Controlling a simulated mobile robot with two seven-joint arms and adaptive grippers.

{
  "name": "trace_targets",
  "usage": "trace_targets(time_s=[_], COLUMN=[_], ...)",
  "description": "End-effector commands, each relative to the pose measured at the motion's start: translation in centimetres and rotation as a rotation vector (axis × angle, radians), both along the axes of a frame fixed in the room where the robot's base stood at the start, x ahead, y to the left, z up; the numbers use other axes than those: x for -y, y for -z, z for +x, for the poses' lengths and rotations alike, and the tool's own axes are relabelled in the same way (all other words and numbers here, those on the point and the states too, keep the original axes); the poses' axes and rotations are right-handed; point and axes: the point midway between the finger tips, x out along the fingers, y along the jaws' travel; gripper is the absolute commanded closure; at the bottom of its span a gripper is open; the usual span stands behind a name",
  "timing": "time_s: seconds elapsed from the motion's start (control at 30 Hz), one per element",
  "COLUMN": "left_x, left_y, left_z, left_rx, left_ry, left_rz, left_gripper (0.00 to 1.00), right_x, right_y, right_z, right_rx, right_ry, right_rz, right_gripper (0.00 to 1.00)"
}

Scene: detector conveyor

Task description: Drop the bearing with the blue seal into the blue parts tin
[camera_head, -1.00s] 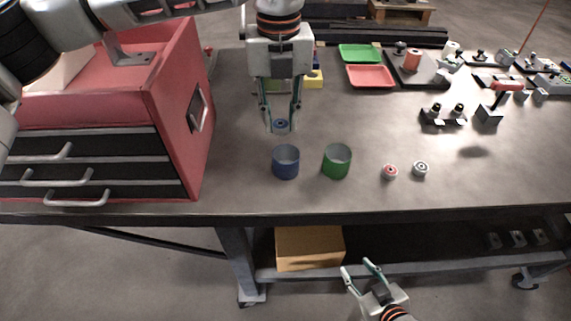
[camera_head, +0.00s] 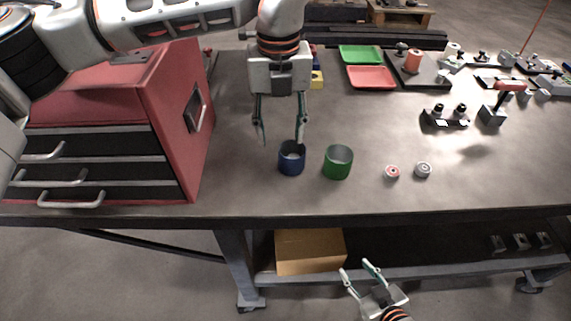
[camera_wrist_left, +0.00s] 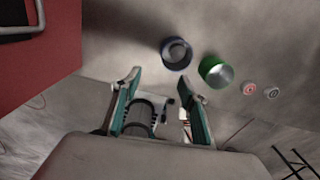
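The blue parts tin (camera_head: 291,163) stands upright on the bench; the left wrist view also shows it (camera_wrist_left: 176,56). My left gripper (camera_head: 281,140) is open, its fingers spread and pointing down just behind and above the tin. The right fingertip overlaps the tin's rim in the head view, and I cannot tell whether it touches. Nothing is between the fingers in the left wrist view (camera_wrist_left: 160,78). The bearing with the blue seal is not clearly visible now; the inside of the tin is too dark to tell. My right gripper (camera_head: 358,270) is open and empty, low in front of the bench.
A green tin (camera_head: 338,164) stands right of the blue one. A red-sealed bearing (camera_head: 392,172) and a grey one (camera_head: 423,170) lie further right. The red tool chest (camera_head: 178,120) fills the left. Trays (camera_head: 371,77) and fixtures are at the back.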

Motion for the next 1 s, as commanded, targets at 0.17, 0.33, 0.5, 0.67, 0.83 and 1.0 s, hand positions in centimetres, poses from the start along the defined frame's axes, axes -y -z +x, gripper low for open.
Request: trace_targets(time_s=[0.17, 0.33, 0.5, 0.67, 0.83, 1.0], left_x=[0.0, 0.0, 0.0, 0.0, 0.0, 0.0], left_y=[-0.7, -3.5, -7.0, -9.8, -11.5, -12.0], left_z=[0.1, 0.1, 0.1, 0.0, 0.0, 0.0], left_rx=[0.002, 0.004, 0.005, 0.003, 0.001, 0.000], left_ry=[0.000, -0.002, -0.002, -0.001, -0.001, 0.000], left_rz=[0.000, 0.000, 0.000, -0.001, 0.000, 0.000], left_gripper=[0.57, 0.57, 0.57, 0.57, 0.57, 0.57], right_x=[0.2, 0.1, 0.0, 0.0, 0.0, 0.0], right_y=[-0.1, -0.2, -0.2, -0.2, -0.2, -0.2], right_z=[0.0, 0.1, 0.1, 0.1, 0.1, 0.1], right_rx=[0.001, 0.004, 0.004, 0.004, 0.004, 0.005], right_ry=[0.000, 0.001, 0.000, 0.000, 0.000, 0.001], right_rz=[-0.003, -0.001, 0.001, 0.001, 0.001, 0.002], right_gripper=[0.60, 0.60, 0.60, 0.60, 0.60, 0.60])
